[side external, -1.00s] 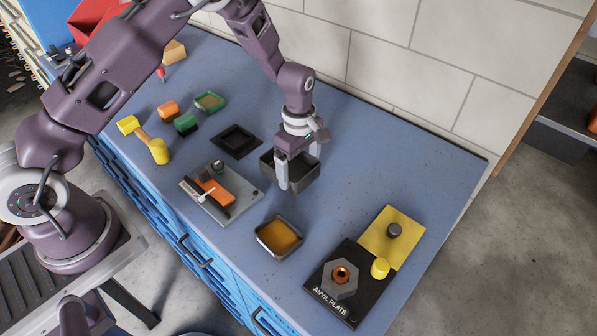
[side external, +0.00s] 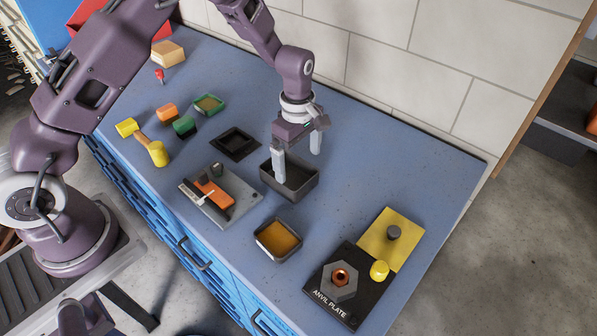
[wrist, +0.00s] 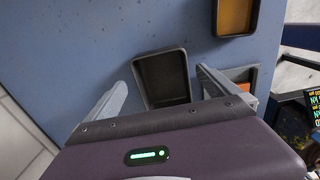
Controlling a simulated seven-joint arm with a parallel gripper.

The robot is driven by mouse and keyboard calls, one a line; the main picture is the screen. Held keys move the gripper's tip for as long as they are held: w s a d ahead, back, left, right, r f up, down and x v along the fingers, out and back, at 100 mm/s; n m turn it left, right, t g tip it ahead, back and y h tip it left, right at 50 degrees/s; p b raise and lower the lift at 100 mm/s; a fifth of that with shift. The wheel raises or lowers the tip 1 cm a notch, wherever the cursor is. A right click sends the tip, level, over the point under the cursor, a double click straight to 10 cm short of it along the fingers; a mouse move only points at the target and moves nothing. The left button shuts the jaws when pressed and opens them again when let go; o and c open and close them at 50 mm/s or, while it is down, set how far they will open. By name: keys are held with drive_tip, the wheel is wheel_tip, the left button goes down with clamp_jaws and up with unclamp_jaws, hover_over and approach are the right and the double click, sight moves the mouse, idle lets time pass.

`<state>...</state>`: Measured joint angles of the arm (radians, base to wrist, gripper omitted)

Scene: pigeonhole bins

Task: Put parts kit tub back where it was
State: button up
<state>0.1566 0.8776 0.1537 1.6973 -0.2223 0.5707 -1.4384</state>
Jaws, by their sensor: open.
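A dark grey, empty-looking open tub (side external: 301,188) stands on the blue bench top, probably the parts kit tub; no label on it is readable. My gripper (side external: 298,165) is above it with its fingers spread wide. In the wrist view the tub (wrist: 163,79) lies between and beyond the open fingertips of my gripper (wrist: 162,80), with nothing held. A black square frame or pad (side external: 235,143) lies empty on the bench to the upper left of the tub.
An orange-floored tub (side external: 278,240) stands in front. A grey tray with an orange-handled tool (side external: 222,197) is at left. An anvil plate (side external: 323,300) and yellow plate (side external: 384,243) are at right. Green and orange pieces, a mallet and the wall stand around.

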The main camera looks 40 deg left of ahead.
wheel_tip(320, 180, up, 6)
drive_tip(key=shift+r, duration=0.25)
drive_tip(key=s+r+m+t, duration=0.1)
drive_tip(key=s+r+m, duration=0.2)
drive_tip(key=s+r, duration=0.35)
drive_tip(key=s+r+m+t, duration=0.1)
drive_tip(key=s+r+m, duration=0.25)
drive_tip(key=r, duration=0.65)
drive_tip(key=s+a+r+m+t, duration=0.1)
drive_tip(key=s+r+m, duration=0.1)
drive_tip(key=s+m, duration=0.3)
drive_tip(key=s+a+r+m+t, duration=0.1)
drive_tip(key=s+m, duration=0.5)
drive_tip(key=s, duration=0.8)
drive_tip(key=shift+a+r+t, duration=0.3)
drive_tip(key=shift+r+t, duration=0.15)
drive_tip(key=shift+t, duration=0.25)
